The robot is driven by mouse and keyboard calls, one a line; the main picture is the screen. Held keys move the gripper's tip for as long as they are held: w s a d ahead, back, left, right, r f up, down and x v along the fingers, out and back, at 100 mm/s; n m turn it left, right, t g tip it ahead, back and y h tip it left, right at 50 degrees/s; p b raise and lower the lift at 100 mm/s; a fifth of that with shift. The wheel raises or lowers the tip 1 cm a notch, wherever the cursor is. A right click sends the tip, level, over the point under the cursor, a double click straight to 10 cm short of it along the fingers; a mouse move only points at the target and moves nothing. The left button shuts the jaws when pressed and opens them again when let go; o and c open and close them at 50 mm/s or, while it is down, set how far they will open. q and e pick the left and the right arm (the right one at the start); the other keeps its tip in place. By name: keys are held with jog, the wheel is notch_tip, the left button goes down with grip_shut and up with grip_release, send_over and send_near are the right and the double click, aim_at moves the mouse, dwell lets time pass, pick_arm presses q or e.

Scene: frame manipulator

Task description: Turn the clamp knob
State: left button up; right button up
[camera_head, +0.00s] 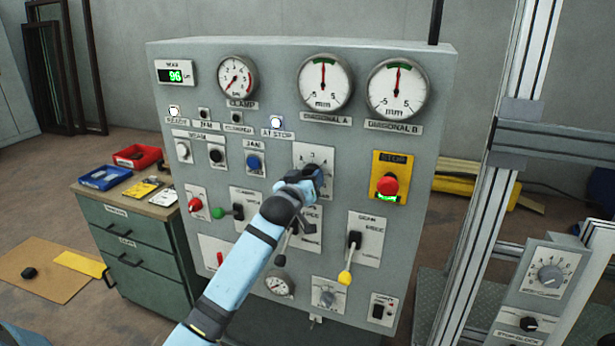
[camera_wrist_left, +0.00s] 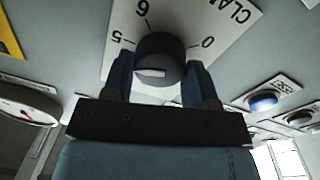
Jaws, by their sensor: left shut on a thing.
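The clamp knob (camera_wrist_left: 160,47) is a dark round knob on a white plate (camera_wrist_left: 195,20) with numbers around it and a partly visible "CLA" label. A pale mark shows on its face. My left gripper (camera_wrist_left: 160,80) has a dark finger on each side of the knob and is shut on it. In the head view my left gripper (camera_head: 311,174) is at the knob plate (camera_head: 313,154) in the middle of the grey panel (camera_head: 270,120). It mostly hides the knob there. My right gripper is not in view.
A red stop button (camera_head: 387,185) is right of the knob, with a yellow-tipped lever (camera_head: 345,277) below. A blue button (camera_head: 253,162) and a green-tipped lever (camera_head: 219,212) are to the left. Gauges line the top. A drawer cabinet (camera_head: 140,240) stands left; a metal frame (camera_head: 480,180) stands right.

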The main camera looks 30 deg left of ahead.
pick_arm(q)
jog(key=shift+n+p, duration=1.05)
jog(key=shift+n, duration=1.25)
jog(key=o, duration=0.9)
jog(key=s+d, duration=0.1)
jog(key=s, duration=0.3)
jog(key=s+d+b, duration=0.1)
jog(key=s, duration=0.8)
jog(key=shift+s+d+f, duration=0.25)
jog(key=shift+s+d, duration=0.05)
jog(key=shift+d, duration=0.1)
